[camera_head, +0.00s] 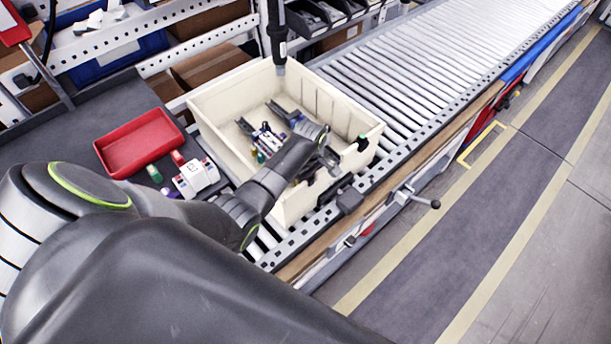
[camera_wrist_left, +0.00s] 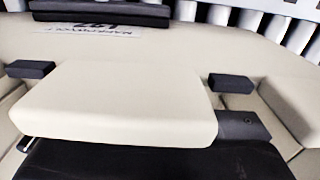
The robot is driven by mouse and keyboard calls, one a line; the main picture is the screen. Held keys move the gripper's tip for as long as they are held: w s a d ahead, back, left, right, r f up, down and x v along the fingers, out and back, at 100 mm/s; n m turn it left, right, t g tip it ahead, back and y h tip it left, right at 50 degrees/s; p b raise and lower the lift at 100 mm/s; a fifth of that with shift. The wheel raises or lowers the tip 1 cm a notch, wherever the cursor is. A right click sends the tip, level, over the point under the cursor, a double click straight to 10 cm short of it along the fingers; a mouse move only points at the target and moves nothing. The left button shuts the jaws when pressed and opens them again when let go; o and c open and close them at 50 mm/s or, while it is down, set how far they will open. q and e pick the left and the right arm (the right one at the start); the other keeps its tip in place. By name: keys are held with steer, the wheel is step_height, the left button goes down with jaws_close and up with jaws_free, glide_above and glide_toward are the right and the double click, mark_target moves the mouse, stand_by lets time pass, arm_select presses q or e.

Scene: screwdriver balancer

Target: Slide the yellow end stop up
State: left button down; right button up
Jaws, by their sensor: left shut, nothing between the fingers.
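I cannot make out a yellow end stop for certain in either view. A thin yellow angled outline (camera_head: 480,145) shows beside the conveyor at the right; whether it is a part or a floor marking is unclear. My left gripper (camera_head: 330,160) is shut and empty at the near right side of the cream crate (camera_head: 215,98), partly hidden by my own wrist. The left wrist view looks closely at a cream surface (camera_wrist_left: 125,100) with small dark blocks on either side. A dark screwdriver tool (camera_head: 277,40) hangs upright at the crate's back edge. My right gripper is not in view.
The crate stands on the roller conveyor (camera_head: 430,65) and holds several small items. A red tray (camera_head: 140,143) and small parts lie to its left. A clamp lever (camera_head: 420,200) sticks out from the conveyor's side. The rollers beyond the crate are clear.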

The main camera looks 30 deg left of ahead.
arm_select(q)
steer(key=shift+a, duration=0.1)
stand_by(0.6)
steer(key=shift+w+a, duration=0.25)
steer(key=shift+a, duration=0.4)
steer(key=shift+w+a, duration=0.25)
steer(key=shift+a, duration=0.4)
steer(key=shift+w+a, duration=0.1)
steer(key=shift+a, duration=0.1)
steer(key=shift+w+a+p, duration=0.2)
steer(key=shift+a+p, duration=0.1)
steer(key=shift+a, duration=0.2)
steer(key=shift+w+a+p, duration=0.15)
steer(key=shift+a+p, duration=0.15)
steer(key=shift+a, duration=0.2)
stand_by(3.1)
steer(key=shift+a, duration=0.1)
stand_by(1.2)
steer(key=shift+s+d+p, duration=0.1)
steer(key=shift+d+p, duration=0.2)
steer(key=shift+p, duration=0.3)
